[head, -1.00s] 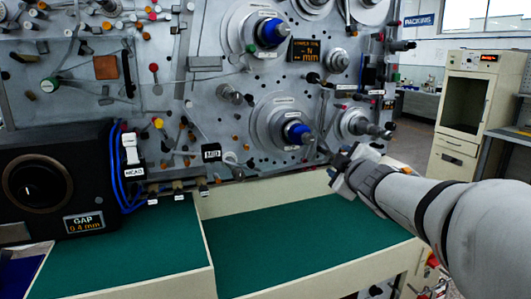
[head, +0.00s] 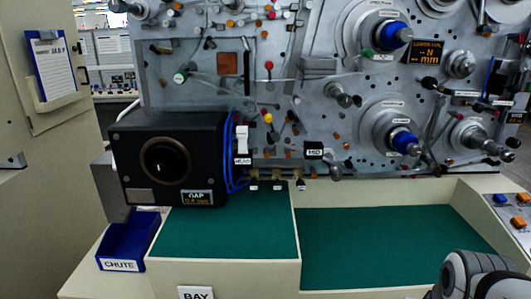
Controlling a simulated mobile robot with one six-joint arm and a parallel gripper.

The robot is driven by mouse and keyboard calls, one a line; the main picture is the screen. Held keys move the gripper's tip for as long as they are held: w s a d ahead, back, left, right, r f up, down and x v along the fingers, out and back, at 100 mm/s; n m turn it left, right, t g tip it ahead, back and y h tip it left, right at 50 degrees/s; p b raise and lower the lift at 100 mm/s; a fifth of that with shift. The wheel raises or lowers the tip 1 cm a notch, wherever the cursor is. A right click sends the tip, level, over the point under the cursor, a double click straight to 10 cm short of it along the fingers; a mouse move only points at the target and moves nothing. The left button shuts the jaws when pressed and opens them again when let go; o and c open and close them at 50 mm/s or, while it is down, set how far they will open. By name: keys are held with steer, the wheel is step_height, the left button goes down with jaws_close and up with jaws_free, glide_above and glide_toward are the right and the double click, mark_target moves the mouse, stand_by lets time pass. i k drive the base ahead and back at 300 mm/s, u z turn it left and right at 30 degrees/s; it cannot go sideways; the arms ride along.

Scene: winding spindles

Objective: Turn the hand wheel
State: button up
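I cannot pick out a hand wheel for certain in the head view. The roundest wheel-like part is a dark disc with a brown ring (head: 165,161) on the front of a black box (head: 205,140) at the left, above a display (head: 197,198) reading GAP 0.4 mm. The grey machine panel (head: 320,105) carries spindles, including an upper blue-hubbed spindle (head: 392,36) and a lower blue-hubbed spindle (head: 403,141). Only a white, rounded part of my arm shows at the bottom right corner, well away from the disc. My gripper's fingers do not show.
A green-topped bench (head: 390,236) runs below the panel, clear of objects, with a raised divider (head: 296,240). A blue CHUTE bin (head: 128,242) stands below the black box. A cabinet (head: 45,180) with a clipboard (head: 50,66) is at the left. Coloured buttons (head: 518,222) are at the right edge.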

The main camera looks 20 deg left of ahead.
mark_target(165, 162)
steer(key=u, duration=1.7)
